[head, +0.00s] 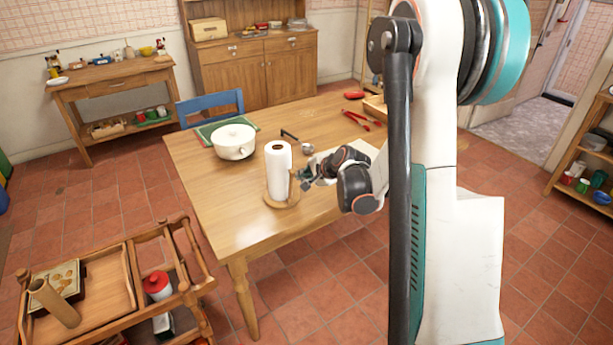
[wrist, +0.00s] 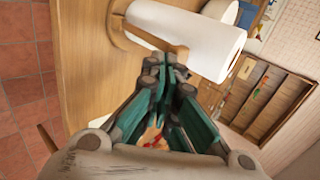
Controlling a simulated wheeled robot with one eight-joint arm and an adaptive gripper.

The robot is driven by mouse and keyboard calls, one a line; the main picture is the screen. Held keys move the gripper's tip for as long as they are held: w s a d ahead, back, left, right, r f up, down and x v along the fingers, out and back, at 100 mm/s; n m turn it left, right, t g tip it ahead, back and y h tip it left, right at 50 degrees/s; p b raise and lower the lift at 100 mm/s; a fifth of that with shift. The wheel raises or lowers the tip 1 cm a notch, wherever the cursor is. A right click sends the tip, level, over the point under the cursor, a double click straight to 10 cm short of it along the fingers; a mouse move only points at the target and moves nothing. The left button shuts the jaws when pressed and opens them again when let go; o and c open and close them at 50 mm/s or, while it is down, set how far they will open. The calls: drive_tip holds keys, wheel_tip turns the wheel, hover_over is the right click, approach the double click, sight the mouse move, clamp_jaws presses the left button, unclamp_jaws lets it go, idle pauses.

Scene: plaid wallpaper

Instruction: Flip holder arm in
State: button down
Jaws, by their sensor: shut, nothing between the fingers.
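A paper towel holder with a round wooden base (head: 283,201) stands upright on the wooden table, carrying a white paper towel roll (head: 278,168). The holder's wooden arm (head: 294,187) rises beside the roll on the side facing my gripper. My gripper (head: 307,184) is at the right of the holder, close to the arm; I cannot tell whether they touch. In the wrist view my gripper (wrist: 167,68) is shut and empty, its fingertips just below the roll (wrist: 190,32). The wooden holder arm (wrist: 150,38) shows there along the roll's lower side.
A white pot (head: 234,142) on a green mat stands left behind the roll. A ladle (head: 308,149) and red tongs (head: 362,120) lie farther back on the table (head: 205,188). The table's front left is clear. A wooden cart (head: 110,305) stands front left.

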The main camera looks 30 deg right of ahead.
drive_tip(key=w, duration=0.1)
drive_tip(key=w+r+g+p, duration=0.1)
drive_tip(key=w, duration=0.1)
drive_tip(key=shift+a, duration=0.1)
drive_tip(key=shift+s+f, duration=0.1)
drive_tip(key=shift+s, duration=0.15)
